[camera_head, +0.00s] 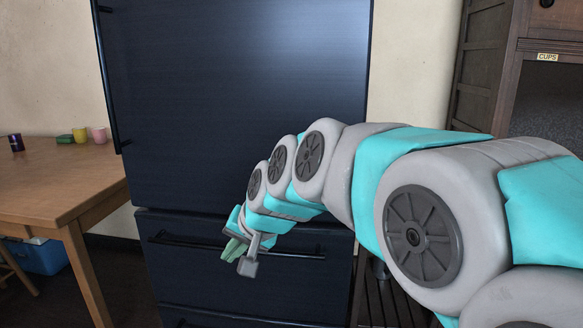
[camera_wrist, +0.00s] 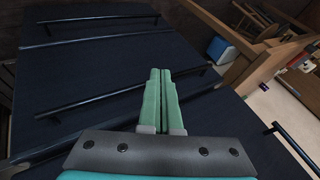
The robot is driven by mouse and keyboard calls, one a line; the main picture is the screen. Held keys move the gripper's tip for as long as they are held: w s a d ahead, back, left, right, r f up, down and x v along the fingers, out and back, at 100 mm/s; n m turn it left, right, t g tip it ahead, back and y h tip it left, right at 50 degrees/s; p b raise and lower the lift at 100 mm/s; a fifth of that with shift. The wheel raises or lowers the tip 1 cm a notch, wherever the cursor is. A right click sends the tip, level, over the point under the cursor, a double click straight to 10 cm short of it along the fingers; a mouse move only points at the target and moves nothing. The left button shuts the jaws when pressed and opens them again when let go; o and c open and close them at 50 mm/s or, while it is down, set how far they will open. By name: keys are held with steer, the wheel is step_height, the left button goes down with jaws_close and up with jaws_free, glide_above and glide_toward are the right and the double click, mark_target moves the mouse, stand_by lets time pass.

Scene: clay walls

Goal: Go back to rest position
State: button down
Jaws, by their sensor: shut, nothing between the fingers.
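My gripper (camera_head: 236,252) hangs in front of the dark fridge's drawer section, at the lower middle of the head view. In the wrist view my gripper (camera_wrist: 160,72) has its two green fingers side by side, shut and empty. The arm reaches in from the right side of the head view and bends down to the gripper. The dark fridge (camera_head: 240,100) fills the middle of the head view. A drawer handle (camera_head: 190,243) runs across beside and behind the gripper. I cannot tell whether the fingers touch the fridge front.
A wooden table (camera_head: 55,180) stands at the left with a dark can (camera_head: 16,142), a yellow cup (camera_head: 80,134) and a pink cup (camera_head: 99,135). A blue bin (camera_head: 38,256) is under it. A dark wooden cabinet (camera_head: 490,65) stands at the right, near my arm.

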steer(key=s+d+f+g+h, duration=0.2)
steer(key=s+d+f, duration=0.3)
steer(key=s+d, duration=0.3)
steer(key=s+d+f+g+h, duration=0.2)
steer(key=s+d+f, duration=0.3)
steer(key=s+d, duration=0.4)
steer(key=s+d+f+n+g+h, duration=0.1)
steer(key=s+d+f+g, duration=0.2)
steer(key=s+d, duration=0.6)
steer(key=s+f, duration=0.2)
steer(key=s, duration=0.1)
steer(key=shift+d+f+h, duration=0.25)
steer(key=shift+h, duration=0.15)
